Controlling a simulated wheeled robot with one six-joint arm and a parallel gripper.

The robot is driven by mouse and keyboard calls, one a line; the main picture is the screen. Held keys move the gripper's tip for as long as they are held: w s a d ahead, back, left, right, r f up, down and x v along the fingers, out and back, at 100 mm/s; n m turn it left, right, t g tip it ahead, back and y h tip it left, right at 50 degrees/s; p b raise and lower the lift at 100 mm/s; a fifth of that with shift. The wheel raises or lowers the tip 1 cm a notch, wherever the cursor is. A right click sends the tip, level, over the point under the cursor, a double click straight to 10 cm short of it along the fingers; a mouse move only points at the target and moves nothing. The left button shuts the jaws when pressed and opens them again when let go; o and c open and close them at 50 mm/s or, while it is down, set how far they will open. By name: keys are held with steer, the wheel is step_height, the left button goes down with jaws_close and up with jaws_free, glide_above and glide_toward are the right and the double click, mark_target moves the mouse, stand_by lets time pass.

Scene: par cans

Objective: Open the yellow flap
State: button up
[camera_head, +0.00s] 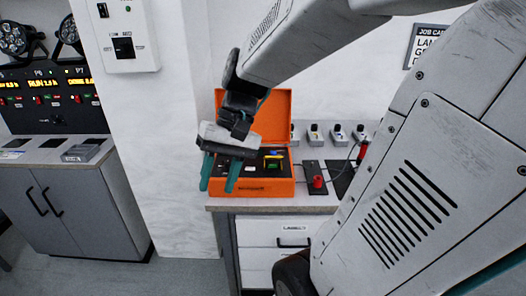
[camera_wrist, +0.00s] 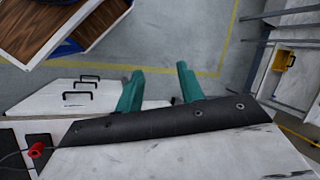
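An orange case (camera_head: 252,188) stands on the bench with its lid (camera_head: 268,112) raised. Inside its right part is a small yellow piece (camera_head: 272,155) that looks like the flap; green and blue show beside it. It is too small to tell whether it is open or shut. My gripper (camera_head: 219,182) hangs in front of the case's left part, its teal fingers pointing down, apart and with nothing between them. The fingers also show open in the wrist view (camera_wrist: 160,72), over floor and cabinet front. The gripper hides part of the case; the wrist view does not show the flap.
A red knob (camera_head: 317,182) on a dark plate and a row of small switch units (camera_head: 335,133) stand right of the case. White drawers (camera_head: 290,238) are under the bench (camera_head: 320,202). A grey console (camera_head: 60,195) stands at left.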

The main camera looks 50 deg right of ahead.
steer(key=w+d+f+m+t+y, duration=0.2)
steer(key=w+d+m+y, duration=0.15)
steer(key=w+d, duration=0.2)
steer(key=m+t+h, duration=0.3)
steer(key=m+t, duration=0.9)
glide_toward(273, 153)
steer(key=shift+w+a+f, duration=0.1)
steer(key=shift+w+f, duration=0.2)
steer(key=shift+w, duration=0.3)
steer(key=shift+w+a+f, duration=0.15)
steer(key=shift+w+f, duration=0.15)
steer(key=shift+w, duration=0.3)
steer(key=shift+w+d+f, duration=0.1)
steer(key=shift+w, duration=0.05)
steer(key=x, duration=0.7)
steer(key=shift+w, duration=0.2)
